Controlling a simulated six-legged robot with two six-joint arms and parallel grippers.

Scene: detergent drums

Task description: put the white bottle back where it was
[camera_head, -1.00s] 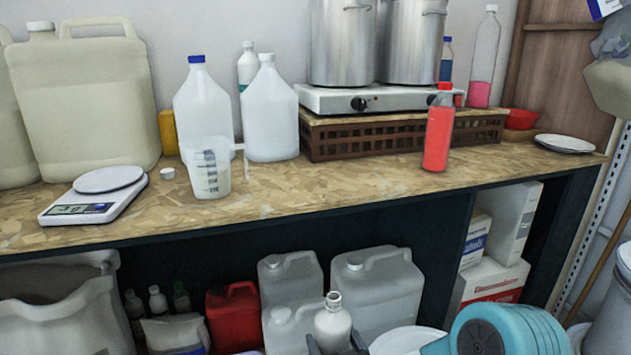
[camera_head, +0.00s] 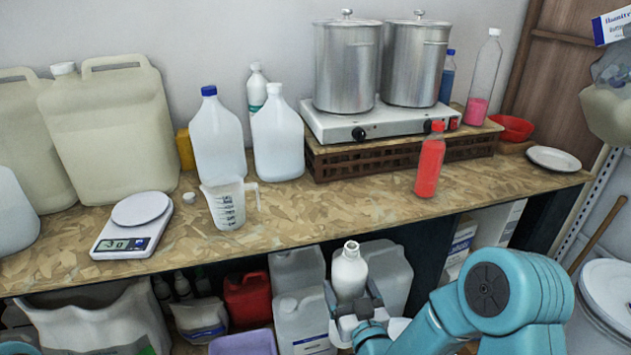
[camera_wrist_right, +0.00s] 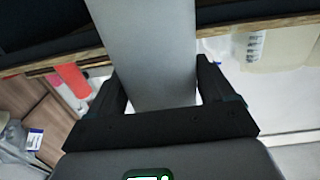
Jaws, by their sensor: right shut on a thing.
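The white bottle (camera_head: 349,272) is upright and uncapped in the head view, below and in front of the bench's front edge. My right gripper (camera_head: 352,305) is shut on its lower part; the teal arm comes in from the lower right. In the right wrist view the bottle (camera_wrist_right: 150,50) is a grey-white shape between the two black fingers of the right gripper (camera_wrist_right: 165,95). The bench top (camera_head: 320,208) has bare wood-chip surface between the measuring jug (camera_head: 228,207) and the red bottle (camera_head: 430,165). My left gripper is in neither view.
A kitchen scale (camera_head: 133,225) stands at the left of the bench. Two clear jugs, one with a blue cap (camera_head: 217,140), stand behind the measuring jug. A hot plate (camera_head: 375,122) with two steel pots is on a crate. Canisters, including a red one (camera_head: 248,298), fill the space below.

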